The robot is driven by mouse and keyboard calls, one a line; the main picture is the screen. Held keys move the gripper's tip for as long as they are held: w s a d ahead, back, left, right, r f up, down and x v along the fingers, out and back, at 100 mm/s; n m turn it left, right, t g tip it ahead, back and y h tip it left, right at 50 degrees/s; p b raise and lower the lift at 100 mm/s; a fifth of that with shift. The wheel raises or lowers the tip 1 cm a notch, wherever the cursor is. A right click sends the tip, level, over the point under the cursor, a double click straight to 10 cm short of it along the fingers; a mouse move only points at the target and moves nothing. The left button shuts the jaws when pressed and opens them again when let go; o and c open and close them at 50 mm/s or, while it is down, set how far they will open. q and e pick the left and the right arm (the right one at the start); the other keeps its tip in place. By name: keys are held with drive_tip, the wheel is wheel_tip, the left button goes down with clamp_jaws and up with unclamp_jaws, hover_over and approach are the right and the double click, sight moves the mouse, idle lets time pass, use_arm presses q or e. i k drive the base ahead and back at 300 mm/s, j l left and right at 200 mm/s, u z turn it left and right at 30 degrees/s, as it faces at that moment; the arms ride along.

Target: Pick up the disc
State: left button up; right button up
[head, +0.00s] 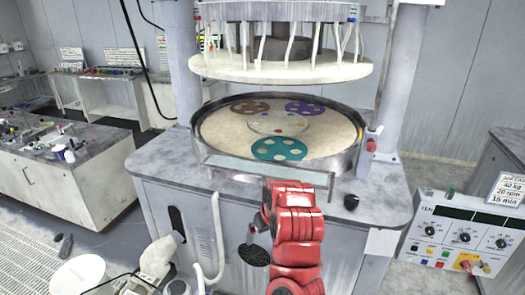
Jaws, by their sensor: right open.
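Three flat discs with round holes lie on the pale round platen (225,140) of the machine: a teal disc (279,149) at the front, a brown one (250,107) at the back left and a blue-purple one (305,108) at the back right. I cannot tell which is the one meant. My red right arm rises from the bottom, in front of the cabinet. Its right gripper (258,228) is small and partly hidden by the arm; it is open, in front of and below the platen's rim, apart from the discs. My left gripper is not clearly in view.
A raised metal rim (345,165) surrounds the platen, and a wide upper plate (280,72) hangs above it. A small black knob (351,201) stands at the front right. A control box (465,235) is at right, a cluttered bench (65,175) at left.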

sight(261, 149)
drive_tip(key=i, duration=2)
